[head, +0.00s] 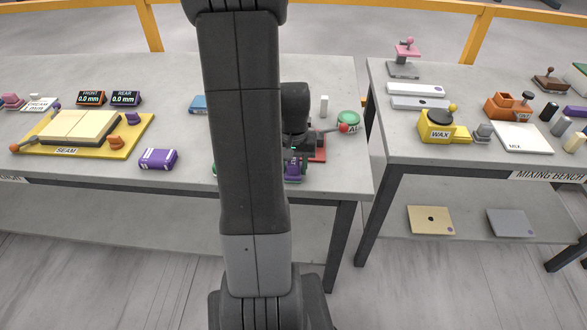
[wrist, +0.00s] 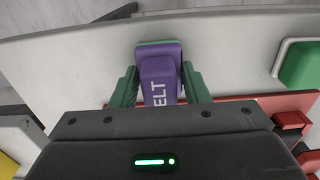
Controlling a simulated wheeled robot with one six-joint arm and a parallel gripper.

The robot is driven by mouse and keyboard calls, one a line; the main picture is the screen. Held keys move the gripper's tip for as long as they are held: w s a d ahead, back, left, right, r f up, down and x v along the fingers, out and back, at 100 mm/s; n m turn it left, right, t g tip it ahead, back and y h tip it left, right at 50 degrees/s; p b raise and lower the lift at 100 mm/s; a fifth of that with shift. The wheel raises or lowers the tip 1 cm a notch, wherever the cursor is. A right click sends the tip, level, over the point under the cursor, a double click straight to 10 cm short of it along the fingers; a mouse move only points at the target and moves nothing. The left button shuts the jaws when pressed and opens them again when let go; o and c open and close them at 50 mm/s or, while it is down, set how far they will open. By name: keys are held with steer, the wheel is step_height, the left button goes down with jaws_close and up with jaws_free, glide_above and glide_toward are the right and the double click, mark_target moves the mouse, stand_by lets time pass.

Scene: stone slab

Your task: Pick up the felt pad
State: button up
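The felt pad (wrist: 160,72) is a purple block with white lettering, partly cut off to "ELT", and a greenish underside edge. In the wrist view it sits between the two green fingers of my gripper (wrist: 160,84). The fingers lie against its left and right sides with no clear gap, so the gripper looks shut on it. In the head view a purple part of the pad (head: 293,171) shows low beside my arm, near the bench's front edge. My arm hides most of the gripper there. I cannot tell whether the pad touches the bench.
A red tray (wrist: 245,107) lies behind the gripper in the wrist view, with a green block (wrist: 300,64) to the right. On the left bench are a yellow SEAM board (head: 140,128) and a purple box (head: 158,159). A mixing bench (head: 430,155) stands across a gap.

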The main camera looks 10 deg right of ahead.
steer(key=shift+r, duration=0.1)
steer(key=shift+c, duration=0.5)
steer(key=shift+r, duration=0.3)
step_height(320, 180, up, 9)
steer(key=shift+r, duration=0.15)
steer(key=o, duration=0.5)
steer(key=shift+c, duration=1.3)
